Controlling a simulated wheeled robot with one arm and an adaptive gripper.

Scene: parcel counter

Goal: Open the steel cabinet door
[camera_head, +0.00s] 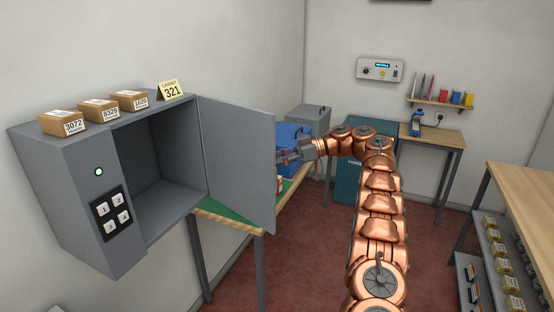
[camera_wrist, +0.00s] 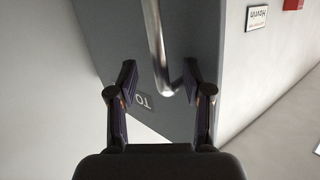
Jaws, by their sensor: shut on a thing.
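The grey steel cabinet (camera_head: 75,190) hangs on the left wall, with a lit green lamp and a keypad on its front. Its door (camera_head: 238,160) is swung wide open to the right, and the inside looks empty. My gripper (camera_head: 280,157) is at the door's outer side, partly hidden behind the door's free edge in the head view. In the wrist view, the door's metal bar handle (camera_wrist: 154,40) lies between the fingers of my gripper (camera_wrist: 160,72). The gripper is shut on the handle; the exact contact is hard to see.
Small parcels (camera_head: 98,111) and a yellow number sign (camera_head: 171,90) stand on the cabinet. A green-topped table (camera_head: 228,222) with a blue box (camera_head: 290,134) is beyond the door. A wooden counter (camera_head: 530,190) stands at right. The red floor between is clear except for my arm above it.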

